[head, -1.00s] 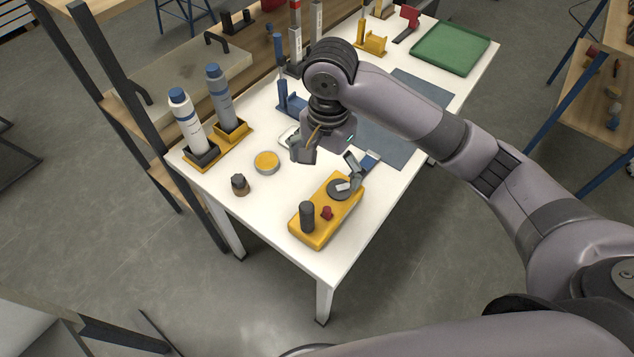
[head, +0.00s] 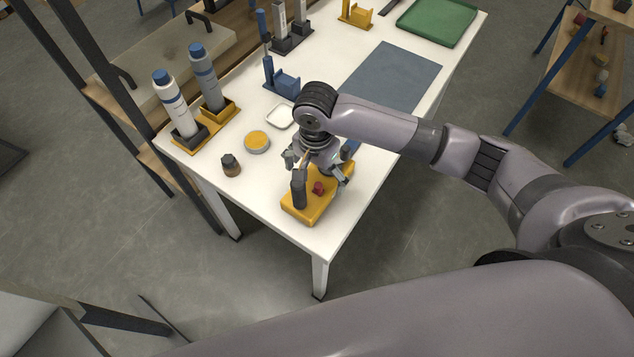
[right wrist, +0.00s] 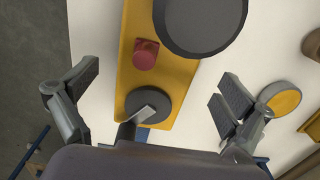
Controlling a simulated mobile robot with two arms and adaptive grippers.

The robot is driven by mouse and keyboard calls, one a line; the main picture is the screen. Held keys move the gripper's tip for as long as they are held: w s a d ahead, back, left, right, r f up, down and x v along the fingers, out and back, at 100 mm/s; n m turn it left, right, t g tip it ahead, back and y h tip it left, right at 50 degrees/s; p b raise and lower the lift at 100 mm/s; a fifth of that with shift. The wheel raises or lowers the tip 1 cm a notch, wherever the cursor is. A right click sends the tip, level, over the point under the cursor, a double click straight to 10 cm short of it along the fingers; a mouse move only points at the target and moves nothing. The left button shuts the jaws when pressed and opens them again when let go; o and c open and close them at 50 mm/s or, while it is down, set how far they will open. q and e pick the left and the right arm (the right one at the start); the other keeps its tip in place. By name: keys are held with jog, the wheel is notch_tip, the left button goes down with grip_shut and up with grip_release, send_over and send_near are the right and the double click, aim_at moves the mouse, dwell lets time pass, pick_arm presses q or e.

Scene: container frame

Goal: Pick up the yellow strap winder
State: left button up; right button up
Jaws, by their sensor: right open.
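The yellow strap winder (head: 303,210) lies near the front corner of the white table. It has a black upright knob (head: 299,190) and a red button (head: 318,188). In the right wrist view its yellow body (right wrist: 130,62) runs between my open fingers, with a dark round disc (right wrist: 158,104) at its near end. My right gripper (head: 318,168) is open above the far end of the winder and hides part of it. In the right wrist view the right gripper (right wrist: 160,95) has a finger on either side, both apart from the body. My left gripper is not in view.
Two bottles stand in yellow holders (head: 225,113). A blue-grey mat (head: 395,75) and a green tray (head: 437,22) lie farther back.

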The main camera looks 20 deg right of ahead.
aim_at(317, 183)
notch_tip(317, 183, down, 4)
jog(key=shift+s+d+r, duration=0.1)
jog(key=shift+r, duration=0.1)
jog(key=shift+f, duration=0.2)
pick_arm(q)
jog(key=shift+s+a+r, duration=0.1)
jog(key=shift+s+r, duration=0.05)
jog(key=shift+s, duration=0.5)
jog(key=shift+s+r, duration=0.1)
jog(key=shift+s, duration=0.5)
pick_arm(e)
jog(key=shift+c, duration=0.4)
jog(key=c, duration=1.7)
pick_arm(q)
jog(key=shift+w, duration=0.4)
pick_arm(e)
jog(key=shift+r, duration=0.1)
jog(key=shift+c, duration=0.6)
